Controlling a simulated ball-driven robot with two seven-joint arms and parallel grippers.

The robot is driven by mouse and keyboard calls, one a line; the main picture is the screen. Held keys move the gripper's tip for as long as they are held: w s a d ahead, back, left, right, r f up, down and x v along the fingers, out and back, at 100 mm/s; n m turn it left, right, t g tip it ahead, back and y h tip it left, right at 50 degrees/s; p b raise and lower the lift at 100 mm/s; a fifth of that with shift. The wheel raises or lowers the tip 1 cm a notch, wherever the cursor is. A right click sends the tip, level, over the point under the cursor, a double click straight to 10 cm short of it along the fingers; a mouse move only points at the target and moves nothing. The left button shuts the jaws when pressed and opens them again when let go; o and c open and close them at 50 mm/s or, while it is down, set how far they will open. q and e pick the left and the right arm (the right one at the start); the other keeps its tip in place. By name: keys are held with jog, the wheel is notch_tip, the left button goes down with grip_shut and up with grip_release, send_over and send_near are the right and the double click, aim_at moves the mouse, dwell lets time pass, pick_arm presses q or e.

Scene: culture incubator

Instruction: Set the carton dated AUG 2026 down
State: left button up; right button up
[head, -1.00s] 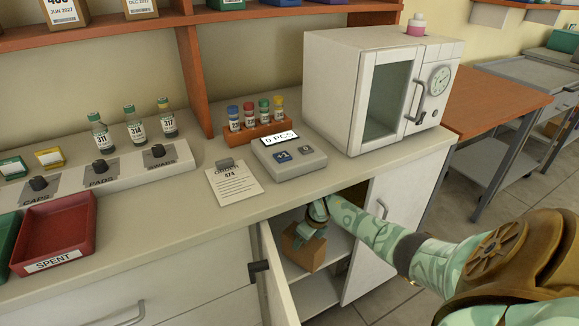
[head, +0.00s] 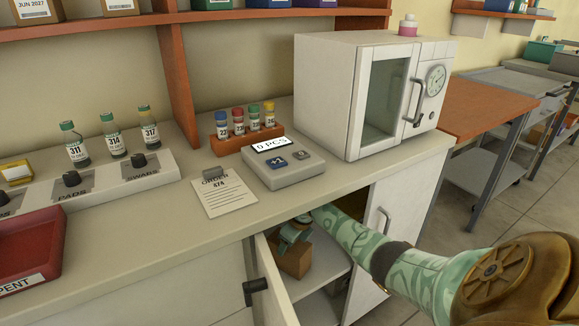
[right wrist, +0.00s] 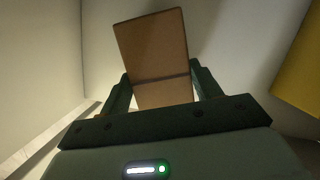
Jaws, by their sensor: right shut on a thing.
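A plain brown carton (head: 295,260) is inside the open cupboard under the counter, low over the shelf (head: 328,277). I cannot tell whether its base touches the shelf. My right gripper (head: 296,231) reaches in from the right and is shut on the carton's upper part. In the right wrist view the carton (right wrist: 152,45) stands between the two dark fingers (right wrist: 158,84), slightly tilted in the picture. No date shows on the faces in view. My left gripper is not in view.
The open cupboard door (head: 277,275) stands left of the carton, and the counter edge (head: 235,232) is above. A yellow thing (right wrist: 300,70) is at the right in the wrist view. A digital scale (head: 283,168) and an incubator (head: 335,100) stand on the counter.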

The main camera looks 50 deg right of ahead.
jog(key=o, duration=1.2)
jog(key=shift+f, duration=0.1)
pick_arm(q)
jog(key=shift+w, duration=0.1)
